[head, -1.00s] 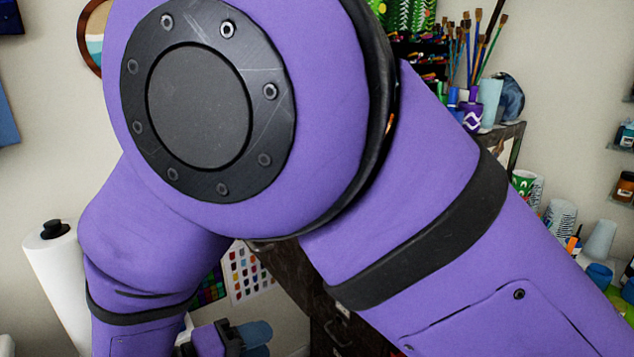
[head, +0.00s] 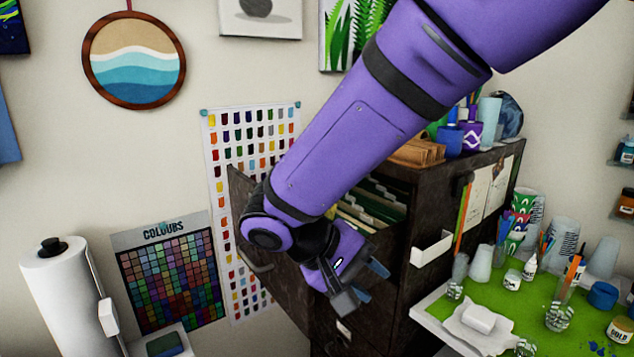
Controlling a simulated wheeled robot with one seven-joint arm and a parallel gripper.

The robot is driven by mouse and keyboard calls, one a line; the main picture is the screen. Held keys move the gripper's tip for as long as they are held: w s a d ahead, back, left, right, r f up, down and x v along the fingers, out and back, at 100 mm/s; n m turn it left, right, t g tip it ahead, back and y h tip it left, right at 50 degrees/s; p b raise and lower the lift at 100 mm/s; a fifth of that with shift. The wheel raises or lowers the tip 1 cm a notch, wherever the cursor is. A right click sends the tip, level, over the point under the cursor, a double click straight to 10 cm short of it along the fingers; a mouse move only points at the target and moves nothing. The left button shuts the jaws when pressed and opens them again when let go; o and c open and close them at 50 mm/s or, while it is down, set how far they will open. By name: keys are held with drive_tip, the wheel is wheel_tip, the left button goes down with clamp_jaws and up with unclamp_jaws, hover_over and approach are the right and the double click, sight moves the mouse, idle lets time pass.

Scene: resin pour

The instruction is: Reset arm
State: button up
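My purple arm reaches down from the top right, in front of the open drawer of a dark filing cabinet. My gripper (head: 369,281) hangs at its end, tilted down to the right. Its two blue fingertips show apart, with nothing seen between them. It is in front of the cabinet face in the picture; whether it touches the cabinet cannot be told.
The open drawer (head: 245,195) holds folders. A green-topped worktable (head: 455,315) with cups, jars and a white block (head: 478,319) stands at right. A paper towel roll (head: 70,300) stands at left. Colour charts (head: 172,270) hang on the wall.

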drive_tip(key=s+d+r+m+t+y, duration=0.2)
drive_tip(key=s+d+r+y, duration=0.2)
drive_tip(key=d, duration=0.7)
drive_tip(key=s+d+r+m+t+y, duration=0.1)
drive_tip(key=s+d+r+y, duration=0.4)
drive_tip(key=d, duration=0.6)
drive_tip(key=shift+s+d+r+m+t, duration=0.4)
drive_tip(key=shift+s+r+m, duration=0.1)
drive_tip(key=shift+s+r, duration=0.9)
drive_tip(key=shift+f, duration=0.15)
